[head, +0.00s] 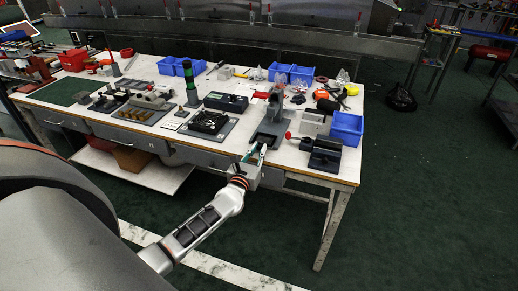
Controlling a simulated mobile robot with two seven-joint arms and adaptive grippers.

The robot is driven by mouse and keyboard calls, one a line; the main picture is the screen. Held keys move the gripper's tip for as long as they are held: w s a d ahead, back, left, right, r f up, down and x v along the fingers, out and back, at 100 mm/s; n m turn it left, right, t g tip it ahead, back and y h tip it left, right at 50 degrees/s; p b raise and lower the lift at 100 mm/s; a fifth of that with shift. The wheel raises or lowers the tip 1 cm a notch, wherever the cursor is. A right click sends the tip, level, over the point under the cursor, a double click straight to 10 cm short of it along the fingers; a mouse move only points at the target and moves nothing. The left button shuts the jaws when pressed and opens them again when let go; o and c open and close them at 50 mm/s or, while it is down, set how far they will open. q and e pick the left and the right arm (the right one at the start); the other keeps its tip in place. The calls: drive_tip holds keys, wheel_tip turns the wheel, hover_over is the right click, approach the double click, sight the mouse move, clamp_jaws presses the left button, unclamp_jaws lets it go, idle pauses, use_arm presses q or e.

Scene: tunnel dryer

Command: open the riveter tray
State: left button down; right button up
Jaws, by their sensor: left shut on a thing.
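The riveter (275,110) is a dark grey upright press near the right end of the white workbench. Its flat base reaches toward the bench's front edge. My left gripper (260,149) is at the front of that base, at the bench's front edge. It is shut on the front of the riveter tray, which is small in this view and mostly hidden by the fingers. How far the tray is out cannot be told. My right gripper is not in view.
Bench drawers lie below.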

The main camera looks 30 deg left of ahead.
use_arm(q)
drive_tip(key=c, duration=2)
unclamp_jaws()
drive_tip(key=shift+o, duration=0.2)
drive_tip(key=shift+s, duration=0.1)
drive_tip(key=v, duration=1.1)
drive_tip(key=shift+s, duration=0.35)
drive_tip(key=shift+d, duration=0.1)
